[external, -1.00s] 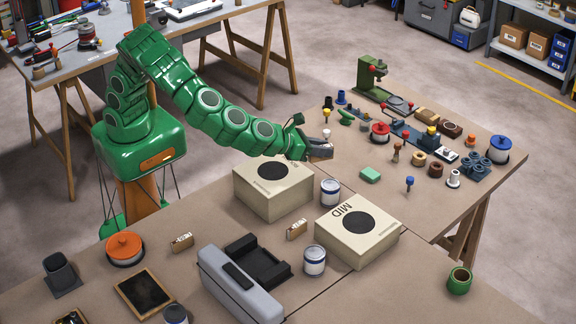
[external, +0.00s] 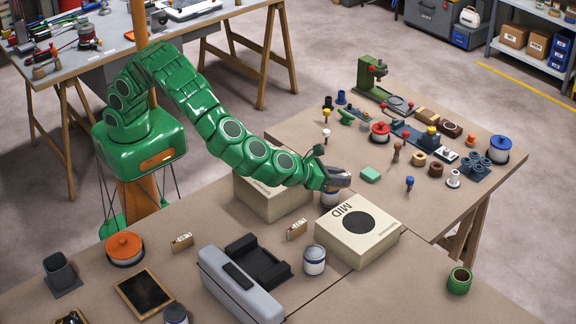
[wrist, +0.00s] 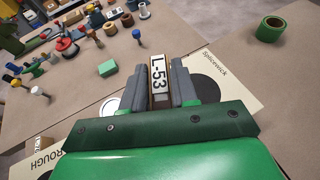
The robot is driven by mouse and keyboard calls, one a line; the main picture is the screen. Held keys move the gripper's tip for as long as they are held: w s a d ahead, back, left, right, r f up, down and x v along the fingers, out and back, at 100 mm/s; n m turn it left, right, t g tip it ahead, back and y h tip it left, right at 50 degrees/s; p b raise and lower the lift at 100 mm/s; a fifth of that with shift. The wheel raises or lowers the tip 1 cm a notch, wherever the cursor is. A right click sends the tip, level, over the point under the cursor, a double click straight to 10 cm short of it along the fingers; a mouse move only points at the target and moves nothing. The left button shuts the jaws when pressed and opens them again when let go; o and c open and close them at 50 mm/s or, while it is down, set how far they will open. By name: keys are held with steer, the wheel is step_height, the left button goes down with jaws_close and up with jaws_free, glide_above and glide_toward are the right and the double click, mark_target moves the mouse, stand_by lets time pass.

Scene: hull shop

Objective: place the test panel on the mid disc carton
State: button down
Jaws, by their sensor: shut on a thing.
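My gripper (external: 338,181) is shut on the test panel (wrist: 158,80), a thin piece with a white face marked L-53, held edge-up between the grey jaws in the wrist view. The mid disc carton (external: 343,249) is a cream box marked MID with a black disc on top. In the external view my gripper is above and just behind it, apart from it. In the wrist view the carton (wrist: 243,62) lies below and to the right of the jaws, and its disc is partly hidden by the right jaw and my wrist.
Another cream carton (external: 265,205), marked ROUGH in the wrist view (wrist: 42,158), stands left, partly behind my arm. A white can (external: 314,260) stands by the mid carton's front left; another (external: 329,197) is below my gripper. A green tape roll (external: 459,280) is at right.

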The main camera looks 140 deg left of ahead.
mark_target(359, 222)
steer(key=w+f, duration=0.1)
steer(key=w, duration=0.1)
steer(key=w+a+f, duration=0.1)
steer(key=f, duration=0.1)
steer(key=w+a+f, duration=0.1)
steer(key=w+f, duration=0.1)
steer(key=shift+w+f, duration=0.2)
steer(key=shift+w, duration=0.1)
steer(key=shift+w+f, duration=0.35)
steer(key=shift+w, duration=0.05)
steer(key=shift+w+a+f, duration=0.25)
steer(key=shift+w+f, duration=0.1)
steer(key=shift+f, duration=1.7)
steer(key=shift+f, duration=0.2)
steer(key=c, duration=0.9)
jaws_free()
steer(key=shift+r, duration=0.1)
